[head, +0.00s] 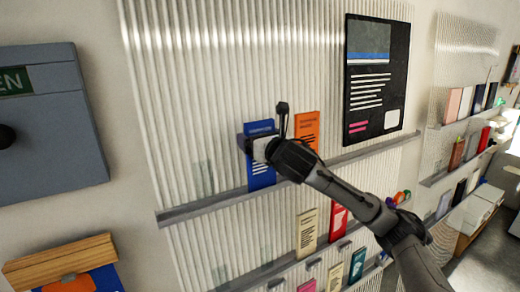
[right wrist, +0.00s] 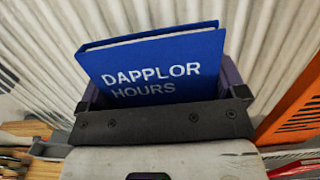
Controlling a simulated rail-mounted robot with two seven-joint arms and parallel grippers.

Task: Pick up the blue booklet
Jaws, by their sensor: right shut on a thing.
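The blue booklet (head: 262,176) stands upright on the upper ledge of a ribbed wall panel in the head view. In the right wrist view the blue booklet (right wrist: 150,65) shows white lettering, "DAPPLOR HOURS", and its lower part is hidden behind the gripper body. My right gripper (head: 258,142) is shut on the booklet near its upper part, with a finger at each side edge. In the right wrist view the right gripper's fingers (right wrist: 163,90) flank the booklet. My left gripper is not in view.
An orange booklet (head: 307,130) stands just right of the blue one. A black poster (head: 375,75) is farther right. A lower ledge (head: 255,275) holds several booklets, including a cream one (head: 307,232). A grey box (head: 50,130) is on the left wall.

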